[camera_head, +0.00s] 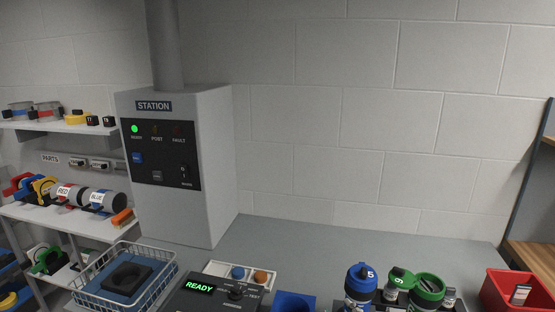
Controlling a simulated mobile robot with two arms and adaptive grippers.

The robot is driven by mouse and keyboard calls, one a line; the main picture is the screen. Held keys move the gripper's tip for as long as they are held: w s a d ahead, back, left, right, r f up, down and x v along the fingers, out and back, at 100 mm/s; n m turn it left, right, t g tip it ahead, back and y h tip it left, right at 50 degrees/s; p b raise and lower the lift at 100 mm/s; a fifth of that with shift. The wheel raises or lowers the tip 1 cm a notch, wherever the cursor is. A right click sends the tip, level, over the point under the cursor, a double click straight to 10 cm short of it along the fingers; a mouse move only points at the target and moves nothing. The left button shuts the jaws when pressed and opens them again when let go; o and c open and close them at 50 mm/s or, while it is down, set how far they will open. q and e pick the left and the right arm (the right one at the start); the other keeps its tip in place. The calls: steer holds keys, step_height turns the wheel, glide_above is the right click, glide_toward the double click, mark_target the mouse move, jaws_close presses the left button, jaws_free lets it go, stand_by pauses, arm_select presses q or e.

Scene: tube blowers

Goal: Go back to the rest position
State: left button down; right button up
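Neither of my grippers nor arms shows in the head view. The grey station cabinet (219,150) stands upright at the back left of the grey bench (330,250), with a green lamp (135,128) lit on its black panel. A dark box with a green READY display (200,288) sits at the front edge of the view. A blue-capped part marked 5 (361,279) and green-ringed parts (428,287) stand at the front right, their lower portions cut off or hidden.
A white wire basket (164,278) holding a blue and black block stands at the left. A red bin (506,283) is at the right. A blue square item (294,302) lies at the front. Shelves with parts (60,222) line the left. The bench behind these is clear.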

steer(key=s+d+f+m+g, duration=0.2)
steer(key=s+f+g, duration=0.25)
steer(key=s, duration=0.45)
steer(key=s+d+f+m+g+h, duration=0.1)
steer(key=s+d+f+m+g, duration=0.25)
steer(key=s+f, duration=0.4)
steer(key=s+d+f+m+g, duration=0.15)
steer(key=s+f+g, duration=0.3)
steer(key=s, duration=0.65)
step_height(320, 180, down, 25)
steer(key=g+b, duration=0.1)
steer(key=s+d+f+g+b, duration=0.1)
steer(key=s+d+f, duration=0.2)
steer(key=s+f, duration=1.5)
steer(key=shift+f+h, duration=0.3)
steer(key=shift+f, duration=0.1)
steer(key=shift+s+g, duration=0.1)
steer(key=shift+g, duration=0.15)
